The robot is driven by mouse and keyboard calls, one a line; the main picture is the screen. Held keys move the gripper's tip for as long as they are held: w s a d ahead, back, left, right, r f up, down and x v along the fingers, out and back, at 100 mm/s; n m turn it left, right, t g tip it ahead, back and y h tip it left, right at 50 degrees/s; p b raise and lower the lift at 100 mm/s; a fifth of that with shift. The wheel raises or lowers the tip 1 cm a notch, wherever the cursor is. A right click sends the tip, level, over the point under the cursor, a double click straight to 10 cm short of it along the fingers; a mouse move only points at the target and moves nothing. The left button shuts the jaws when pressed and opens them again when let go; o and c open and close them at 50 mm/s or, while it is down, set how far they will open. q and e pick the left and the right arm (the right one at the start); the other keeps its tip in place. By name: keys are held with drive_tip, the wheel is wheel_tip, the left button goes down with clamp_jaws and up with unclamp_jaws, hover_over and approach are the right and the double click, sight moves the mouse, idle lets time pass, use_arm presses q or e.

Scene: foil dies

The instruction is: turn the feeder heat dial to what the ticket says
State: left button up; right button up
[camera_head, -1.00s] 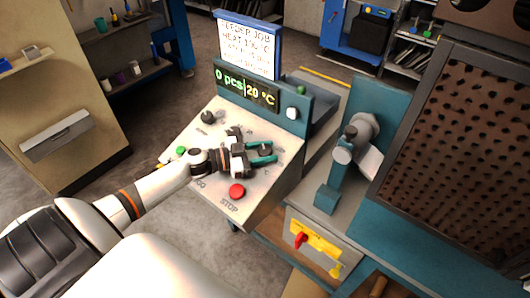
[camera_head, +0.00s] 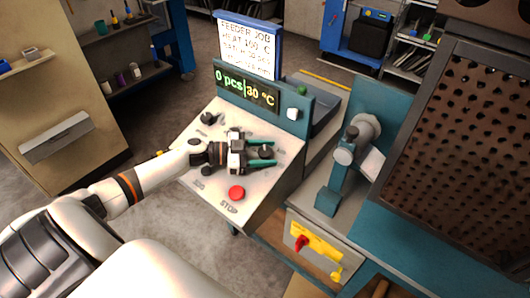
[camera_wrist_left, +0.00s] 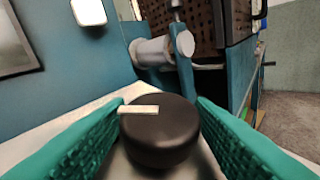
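The heat dial (camera_wrist_left: 160,130) is a round black knob with a white mark, which points left in the wrist view. In the head view the dial (camera_head: 266,152) sits on the feeder's sloped panel. My left gripper (camera_head: 262,153) has its green fingers on both sides of the dial, seemingly touching it; they also show in the left wrist view (camera_wrist_left: 160,112). The display (camera_head: 246,89) reads 0 pcs and 30 °C. The ticket (camera_head: 247,45) above it says FEEDER JOB and a heat that looks like 100 °C; its lower lines are blurred. My right gripper is not in view.
A red STOP button (camera_head: 236,193) is in front of the dial and a black knob (camera_head: 208,118) is at the panel's back left. A white button (camera_head: 293,114) is beside the display. A teal bracketed fixture (camera_head: 343,170) stands to the right.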

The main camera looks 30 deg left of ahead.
use_arm(q)
drive_tip(key=shift+o, duration=0.6)
drive_tip(key=shift+s+a, duration=0.2)
drive_tip(key=b+v, duration=0.1)
drive_tip(key=v, duration=0.9)
drive_tip(key=shift+s+a+f, duration=0.1)
drive_tip(key=shift+s+a, duration=0.1)
drive_tip(key=shift+s+a+b, duration=0.25)
drive_tip(key=shift+a+b, duration=0.05)
drive_tip(key=shift+a, duration=0.05)
